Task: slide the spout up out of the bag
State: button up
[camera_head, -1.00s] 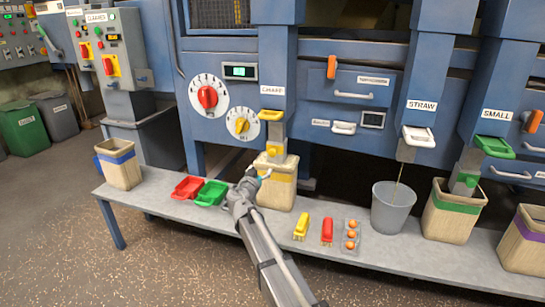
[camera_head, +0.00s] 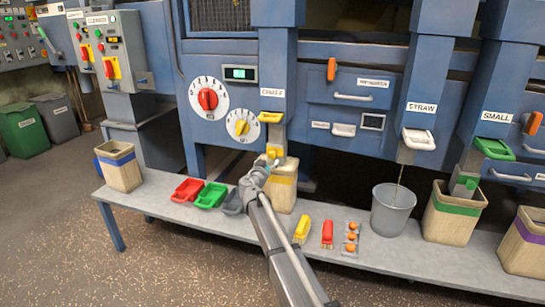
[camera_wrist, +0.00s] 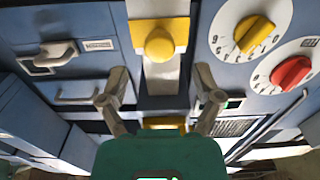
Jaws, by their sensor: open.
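The chaff spout (camera_head: 276,135) hangs under a blue chute labelled for chaff. Its lower end carries a yellow plate with a round yellow knob (camera_wrist: 160,44). The spout stands over a tan bag (camera_head: 285,192) with a yellow band; how far it reaches inside is hidden by my gripper and the rim. My gripper (camera_head: 262,164) is in front of the bag's upper left. In the wrist view, its open fingers (camera_wrist: 161,75) are spread to either side of the spout, below the knob in the picture, with nothing between them gripped.
A yellow handle (camera_head: 270,117) juts out above the spout. Red (camera_head: 188,189), green (camera_head: 211,194) and grey (camera_head: 232,203) scoops lie left of the bag. Yellow (camera_head: 302,231) and red (camera_head: 327,234) brushes and a tray of orange balls (camera_head: 350,238) lie to the right.

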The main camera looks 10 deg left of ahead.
aim_at(272, 156)
jog(key=shift+w+d, duration=0.15)
jog(key=shift+w, duration=1.2)
jog(key=shift+w+d, duration=0.1)
jog(key=shift+w, duration=1.25)
grip_shut()
